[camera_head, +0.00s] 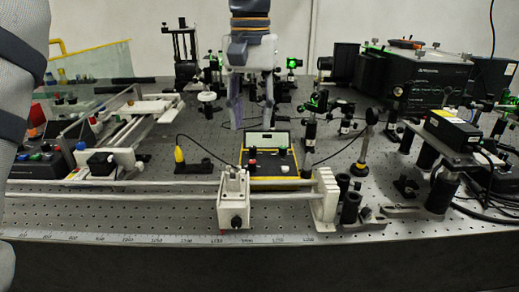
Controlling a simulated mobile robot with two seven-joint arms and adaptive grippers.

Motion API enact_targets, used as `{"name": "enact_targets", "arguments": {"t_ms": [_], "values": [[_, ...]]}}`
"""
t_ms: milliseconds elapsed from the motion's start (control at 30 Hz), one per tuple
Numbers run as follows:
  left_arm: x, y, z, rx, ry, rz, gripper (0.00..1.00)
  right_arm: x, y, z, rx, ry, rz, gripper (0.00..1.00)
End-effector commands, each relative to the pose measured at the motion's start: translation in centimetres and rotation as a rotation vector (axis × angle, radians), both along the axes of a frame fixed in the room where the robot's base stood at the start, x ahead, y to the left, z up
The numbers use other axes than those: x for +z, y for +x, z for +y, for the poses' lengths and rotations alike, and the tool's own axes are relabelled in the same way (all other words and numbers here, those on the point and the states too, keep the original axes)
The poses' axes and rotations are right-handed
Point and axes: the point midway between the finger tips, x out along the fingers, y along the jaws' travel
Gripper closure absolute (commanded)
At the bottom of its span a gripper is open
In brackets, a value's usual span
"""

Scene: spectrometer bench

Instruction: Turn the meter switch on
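The meter is most likely the small yellow-edged box (268,183) at the middle of the bench. Its dark panel faces up, with a raised display at the back and a few small red and dark knobs on it. Its switch is too small to make out, so I cannot tell its position. My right gripper is not in view.
A white carriage (234,205) on a long rail stands in front of the meter. A yellow-tipped probe (180,158) with a black cable lies to the left. Optical posts (310,128) stand close on the right. A large black instrument (415,80) fills the back right.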

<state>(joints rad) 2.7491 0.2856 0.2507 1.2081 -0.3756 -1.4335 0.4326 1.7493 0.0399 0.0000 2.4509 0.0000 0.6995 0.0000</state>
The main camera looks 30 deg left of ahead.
Motion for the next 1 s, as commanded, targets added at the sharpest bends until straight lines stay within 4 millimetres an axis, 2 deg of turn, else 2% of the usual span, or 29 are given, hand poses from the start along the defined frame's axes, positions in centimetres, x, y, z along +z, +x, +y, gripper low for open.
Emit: {"name": "enact_targets", "arguments": {"t_ms": [200, 300, 467, 700, 767, 867, 1000], "values": [[-5.5, -0.1, 0.0, -0.001, -0.001, -0.001, 0.65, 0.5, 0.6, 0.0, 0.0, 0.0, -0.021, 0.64], [-7.4, -0.1, 0.0, 0.0, -0.002, -0.002, 0.65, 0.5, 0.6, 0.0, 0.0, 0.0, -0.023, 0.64], [-8.8, 0.0, 0.0, -0.001, 0.0, -0.003, 0.65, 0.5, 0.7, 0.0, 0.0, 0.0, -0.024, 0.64], [-9.0, 0.0, 0.0, 0.0, 0.0, -0.004, 0.65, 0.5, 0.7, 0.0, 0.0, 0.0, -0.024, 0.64], [-9.0, 0.0, 0.0, 0.0, 0.0, -0.004, 0.76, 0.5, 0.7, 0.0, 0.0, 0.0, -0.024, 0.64], [-8.9, 0.0, 0.0, 0.0, 0.0, -0.004, 0.98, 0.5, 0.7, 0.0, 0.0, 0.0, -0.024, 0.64], [-8.9, 0.0, 0.0, 0.0, 0.0, -0.004, 1.0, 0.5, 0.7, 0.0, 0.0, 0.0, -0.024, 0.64]]}}
